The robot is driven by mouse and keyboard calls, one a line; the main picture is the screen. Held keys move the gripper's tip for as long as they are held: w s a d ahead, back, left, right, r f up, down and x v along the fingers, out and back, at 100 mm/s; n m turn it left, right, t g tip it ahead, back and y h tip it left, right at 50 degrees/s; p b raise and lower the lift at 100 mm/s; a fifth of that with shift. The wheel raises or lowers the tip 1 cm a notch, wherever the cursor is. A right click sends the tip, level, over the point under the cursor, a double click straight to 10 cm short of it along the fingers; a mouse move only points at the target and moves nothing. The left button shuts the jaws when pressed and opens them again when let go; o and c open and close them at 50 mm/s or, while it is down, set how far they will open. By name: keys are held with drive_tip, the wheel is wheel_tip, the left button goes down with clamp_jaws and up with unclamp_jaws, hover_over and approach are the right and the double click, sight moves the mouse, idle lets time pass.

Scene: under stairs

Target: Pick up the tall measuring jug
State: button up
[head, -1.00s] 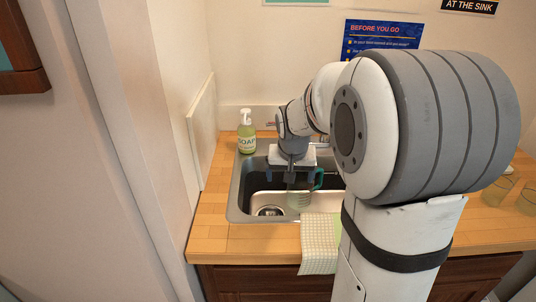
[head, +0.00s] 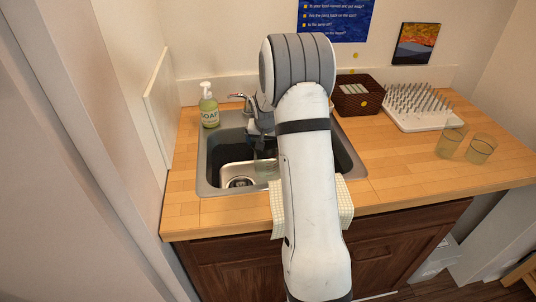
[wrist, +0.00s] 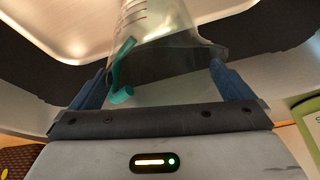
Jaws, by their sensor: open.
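The tall measuring jug (wrist: 165,45) is clear, with red marks on its side and a green handle (wrist: 122,72). In the head view the jug (head: 266,168) stands in the sink (head: 205,165), partly hidden by my arm. My gripper (wrist: 157,72) is open, its two blue fingers on either side of the jug's near end in the wrist view. The handle is close to the left finger. I cannot tell whether either finger touches the jug. In the head view my arm hides most of the gripper.
A soap bottle (head: 208,108) stands behind the sink's left corner, near the tap (head: 240,97). A checked cloth (head: 338,198) hangs over the counter's front edge. To the right are a dark basket (head: 357,97), a white drying rack (head: 415,118) and two glasses (head: 450,142). Wooden counter between is clear.

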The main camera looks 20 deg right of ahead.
drive_tip(key=shift+w+d+f, duration=0.15)
drive_tip(key=shift+w+f, duration=0.05)
drive_tip(key=shift+f, duration=0.5)
drive_tip(key=shift+c, duration=0.3)
drive_tip(key=c, duration=1.1)
drive_tip(key=shift+o, duration=0.2)
drive_tip(key=shift+r, duration=0.2)
